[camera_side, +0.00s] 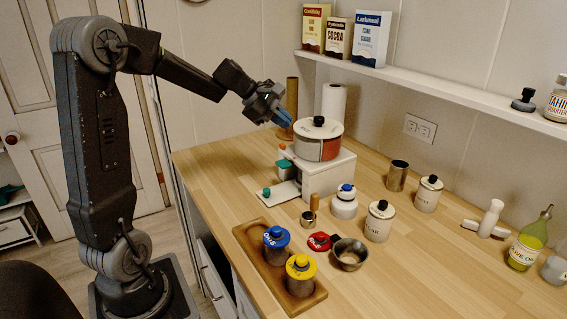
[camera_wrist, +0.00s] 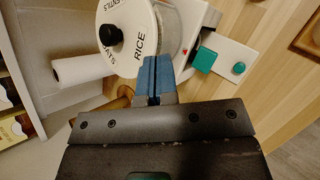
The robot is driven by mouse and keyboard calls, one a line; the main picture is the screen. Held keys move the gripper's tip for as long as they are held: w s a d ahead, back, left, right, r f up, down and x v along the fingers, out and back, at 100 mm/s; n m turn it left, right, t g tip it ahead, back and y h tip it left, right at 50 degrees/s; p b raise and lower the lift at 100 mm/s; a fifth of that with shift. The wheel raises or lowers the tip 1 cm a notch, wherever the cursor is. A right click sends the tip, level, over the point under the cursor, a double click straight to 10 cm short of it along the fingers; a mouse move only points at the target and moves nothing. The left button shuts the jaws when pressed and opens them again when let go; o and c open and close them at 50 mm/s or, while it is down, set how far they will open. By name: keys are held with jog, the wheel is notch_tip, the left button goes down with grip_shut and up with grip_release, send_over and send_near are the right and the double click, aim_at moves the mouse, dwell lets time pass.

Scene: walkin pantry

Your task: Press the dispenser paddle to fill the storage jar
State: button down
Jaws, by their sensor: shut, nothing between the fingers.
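The dispenser (camera_side: 318,145) is a white drum with a black knob, on a white block stand. In the wrist view its drum (camera_wrist: 140,30) reads RICE, with other labels partly seen. A teal block (camera_side: 284,163), probably the paddle, is at the stand's front; it also shows in the wrist view (camera_wrist: 204,59). An open steel container (camera_side: 350,254) stands on the counter beside a red lid (camera_side: 319,241); I cannot tell whether it is the storage jar. My gripper (camera_side: 284,121) is shut and empty, with blue fingertips, at the drum's left. In the wrist view its fingertips (camera_wrist: 155,78) overlap the drum's edge.
A white plate (camera_side: 284,193) with a small teal knob extends from the stand. A wooden tray (camera_side: 250,242) holds blue-lidded (camera_side: 276,243) and yellow-lidded jars (camera_side: 300,272). A paper roll (camera_side: 334,104) stands behind the dispenser. White canisters (camera_side: 379,222) stand right; the counter's left end is clear.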

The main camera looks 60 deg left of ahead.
send_near(290, 163)
jog(key=shift+w+d+f, duration=0.35)
jog(key=shift+w+f, duration=0.1)
jog(key=shift+w, duration=0.35)
jog(key=shift+w+d+f, duration=0.35)
jog(key=shift+w+f, duration=0.1)
jog(key=shift+w, duration=0.35)
jog(key=shift+w+d+f, duration=0.4)
jog(key=shift+w+f, duration=0.05)
jog(key=shift+w, duration=0.35)
jog(key=shift+f, duration=0.4)
jog(key=shift+f, duration=0.75)
dwell(0.8)
jog(key=shift+r, duration=1.2)
jog(key=shift+r, duration=2.5)
